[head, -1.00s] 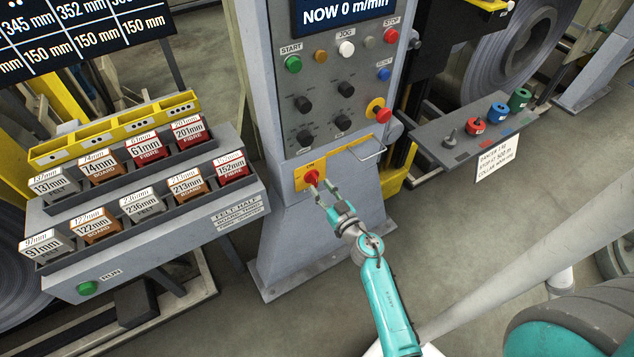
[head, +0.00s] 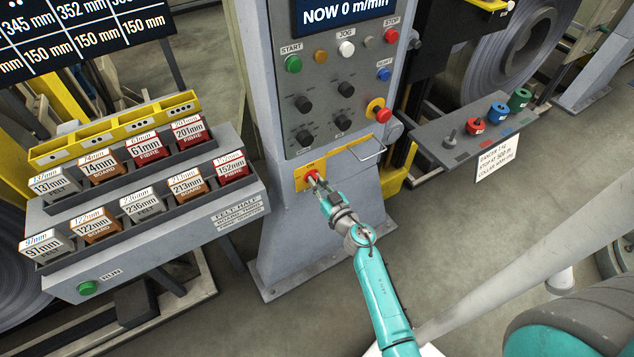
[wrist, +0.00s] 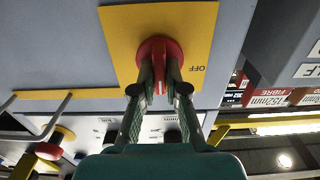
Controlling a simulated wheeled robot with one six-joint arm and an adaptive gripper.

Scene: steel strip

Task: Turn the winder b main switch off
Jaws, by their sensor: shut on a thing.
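The main switch is a red rotary knob (head: 311,177) on a yellow plate (head: 300,184) low on the front of the grey control column. In the wrist view the red knob (wrist: 160,52) sits on the yellow plate (wrist: 120,22), with the word OFF readable at the plate's right. My gripper (head: 316,184) reaches the knob from the front right. In the wrist view my gripper's fingers (wrist: 160,80) are closed on the knob's grip bar from both sides. The fingers hide part of the knob.
Above the switch, the column (head: 300,235) carries buttons, dark dials and a red emergency button (head: 383,115). A wire handle (head: 372,152) sticks out right of the switch. A rack of labelled blocks (head: 150,245) stands left, and a shelf with coloured pegs (head: 455,145) right.

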